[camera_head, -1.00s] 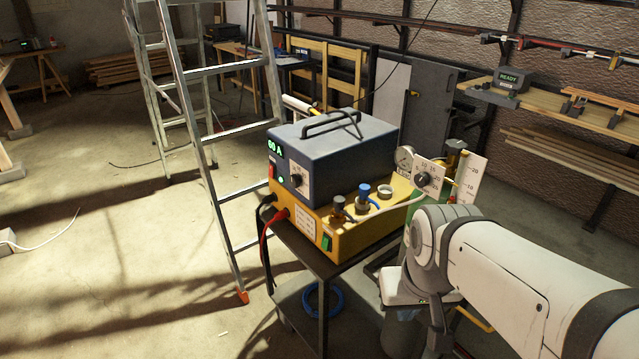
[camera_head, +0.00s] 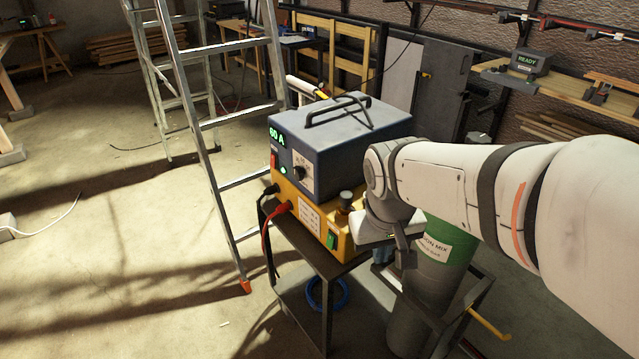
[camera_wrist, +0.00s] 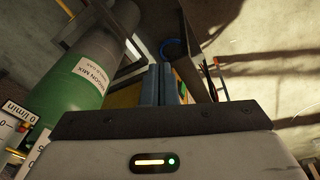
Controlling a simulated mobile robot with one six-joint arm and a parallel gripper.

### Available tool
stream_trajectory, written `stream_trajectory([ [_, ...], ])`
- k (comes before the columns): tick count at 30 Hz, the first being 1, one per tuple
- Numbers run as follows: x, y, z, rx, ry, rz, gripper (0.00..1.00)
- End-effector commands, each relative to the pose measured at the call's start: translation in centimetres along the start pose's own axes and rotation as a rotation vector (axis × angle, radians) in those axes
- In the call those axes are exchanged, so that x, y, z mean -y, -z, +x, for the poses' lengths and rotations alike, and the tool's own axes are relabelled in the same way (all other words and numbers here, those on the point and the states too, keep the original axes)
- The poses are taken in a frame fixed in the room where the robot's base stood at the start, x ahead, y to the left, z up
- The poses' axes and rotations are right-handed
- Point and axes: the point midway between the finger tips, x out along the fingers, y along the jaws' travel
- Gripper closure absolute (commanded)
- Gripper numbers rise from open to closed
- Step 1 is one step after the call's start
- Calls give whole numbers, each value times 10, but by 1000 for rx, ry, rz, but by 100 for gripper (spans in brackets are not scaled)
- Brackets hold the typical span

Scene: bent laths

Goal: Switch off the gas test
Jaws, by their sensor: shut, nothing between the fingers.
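The yellow unit (camera_head: 286,194) sits under the dark blue-grey welder box (camera_head: 345,140) on a black cart. A green rocker switch (camera_head: 331,240) is on its front face, near the right corner; its label and position are too small to read. A dark knob (camera_head: 346,199) stands on top of the unit above it. My gripper's two blue-grey fingers (camera_wrist: 160,80) are together and empty in the wrist view, over or beside part of the yellow unit. In the head view my wrist hides the unit's right end.
The green gas cylinder (camera_head: 446,240), labelled argon mix, stands right of the unit, close to my wrist. A metal ladder (camera_head: 207,120) stands left of the cart. A blue coil (camera_head: 327,292) lies on the lower shelf. Cables hang at the unit's left side. Floor on the left is mostly clear.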

Motion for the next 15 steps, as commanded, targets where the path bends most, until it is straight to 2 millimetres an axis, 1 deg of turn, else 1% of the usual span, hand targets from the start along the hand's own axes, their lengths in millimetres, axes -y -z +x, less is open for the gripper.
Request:
stream_trajectory([
  [1, 9, 21, 13, 19, -15, -51, 100],
  [2, 14, 33, 18, 27, -26, -78, 100],
  [3, 21, 49, 26, 34, -41, -115, 100],
  [5, 34, 72, 39, 46, -64, -170, 100],
  [6, 44, 87, 48, 52, -80, -208, 100],
  [9, 69, 120, 72, 64, -118, -293, 100],
  [12, 94, 144, 94, 71, -149, -364, 100],
  [15, 114, 160, 111, 73, -172, -415, 100],
])
